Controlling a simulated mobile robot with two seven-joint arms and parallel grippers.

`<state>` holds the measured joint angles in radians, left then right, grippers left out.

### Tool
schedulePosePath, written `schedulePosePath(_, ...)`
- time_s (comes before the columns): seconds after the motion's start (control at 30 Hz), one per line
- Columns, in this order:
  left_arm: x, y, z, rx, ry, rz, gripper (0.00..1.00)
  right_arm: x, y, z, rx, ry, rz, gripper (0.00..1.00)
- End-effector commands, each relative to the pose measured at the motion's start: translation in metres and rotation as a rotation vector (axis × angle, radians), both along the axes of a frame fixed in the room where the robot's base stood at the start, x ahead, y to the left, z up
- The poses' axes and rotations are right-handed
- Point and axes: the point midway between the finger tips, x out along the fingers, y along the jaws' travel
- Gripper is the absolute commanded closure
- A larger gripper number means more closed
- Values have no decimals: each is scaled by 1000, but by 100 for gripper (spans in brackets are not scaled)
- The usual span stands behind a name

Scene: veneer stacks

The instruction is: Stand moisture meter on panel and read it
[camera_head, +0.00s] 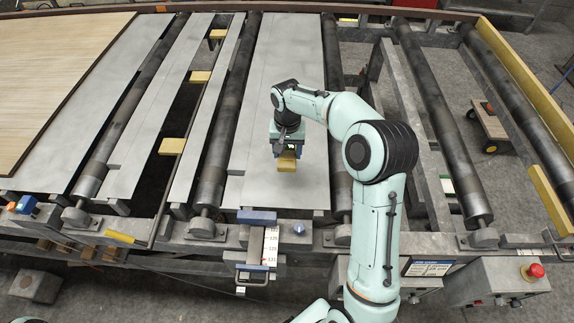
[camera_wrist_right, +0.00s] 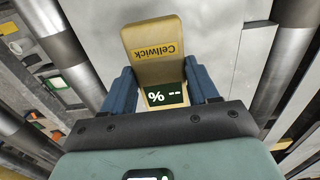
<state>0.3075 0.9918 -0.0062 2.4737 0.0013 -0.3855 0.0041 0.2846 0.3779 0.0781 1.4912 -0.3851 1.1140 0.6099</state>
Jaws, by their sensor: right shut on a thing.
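The moisture meter (camera_head: 287,164) is yellow, and my right gripper (camera_head: 286,150) is shut on it. In the right wrist view the meter (camera_wrist_right: 150,66) sits between my two blue fingers; its label reads "Cellwick" and its dark display shows "-- %". In the head view the meter appears over a long grey plate (camera_head: 285,60); whether it touches the plate I cannot tell. A wood-coloured panel (camera_head: 55,60) lies at the far left, away from my right gripper. My left gripper is not in view.
Dark rollers (camera_head: 215,160) run between the grey plates, with open gaps beside them. A red button (camera_head: 535,271) sits on a grey box at the lower right. A ruler-like scale (camera_head: 270,246) is at the front rail. A small wheeled wooden cart (camera_head: 489,122) stands right.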

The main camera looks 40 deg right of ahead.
Motion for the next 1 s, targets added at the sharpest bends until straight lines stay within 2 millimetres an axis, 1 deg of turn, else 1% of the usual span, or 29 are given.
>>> schedulePosePath(0.03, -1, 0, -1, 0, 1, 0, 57, -1, 0, -11, 2, 4, 0, 77)
schedulePosePath(0.1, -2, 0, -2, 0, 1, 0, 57, 0, 0, -21, 1, 2, 1, 77)
schedulePosePath(0.37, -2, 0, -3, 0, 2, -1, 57, 0, 0, -40, 0, 0, 0, 77)
schedulePosePath(0.5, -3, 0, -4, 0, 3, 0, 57, 0, 0, -62, 1, 3, 0, 77)
schedulePosePath(0.6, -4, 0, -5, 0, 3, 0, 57, 0, 0, -73, 1, 1, 1, 77)
schedulePosePath(0.87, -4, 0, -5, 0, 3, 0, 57, 1, 0, -73, -1, -2, 0, 77)
schedulePosePath(0.97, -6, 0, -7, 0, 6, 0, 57, 1, 0, -76, 0, -1, 1, 77)
schedulePosePath(1.0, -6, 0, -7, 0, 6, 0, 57, 1, 0, -77, 0, -1, 0, 38)
